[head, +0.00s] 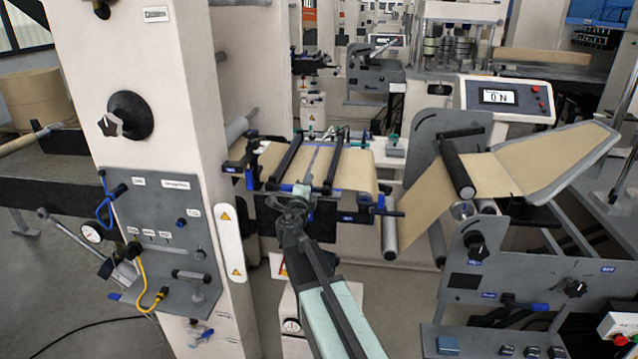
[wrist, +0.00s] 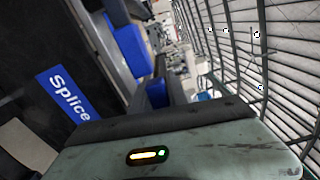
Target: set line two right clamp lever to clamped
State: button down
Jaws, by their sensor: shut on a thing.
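The splice table (head: 358,166) carries brown web under two dark clamp bars, a left bar (head: 286,154) and a right bar (head: 336,160). In the wrist view a blue "Splice" label (wrist: 62,95) lies left, and a small blue block (wrist: 157,92) shows just beyond my gripper's dark edge. The fingertips are hidden there.
A cream column with a grey panel (head: 165,235) stands close on the left. On the right is a machine side plate (head: 500,265) with knobs. A roller (head: 389,228) hangs at the table's right. A display (head: 498,96) reads 0 N.

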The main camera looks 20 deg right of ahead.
jog(key=shift+s+a, duration=0.15)
jog(key=shift+a, duration=0.25)
jog(key=c, duration=1.4)
grip_release()
jog(key=shift+s+a, duration=0.1)
jog(key=shift+o, duration=0.4)
jog(key=shift+s+a+r, duration=0.2)
jog(key=shift+r, duration=0.05)
jog(key=shift+w+d+f, duration=0.15)
jog(key=shift+w+d, duration=0.05)
jog(key=shift+d, duration=0.05)
jog(key=shift+s+a, duration=0.1)
jog(key=shift+s, duration=0.15)
jog(key=v, duration=0.7)
jog(key=shift+s, duration=0.15)
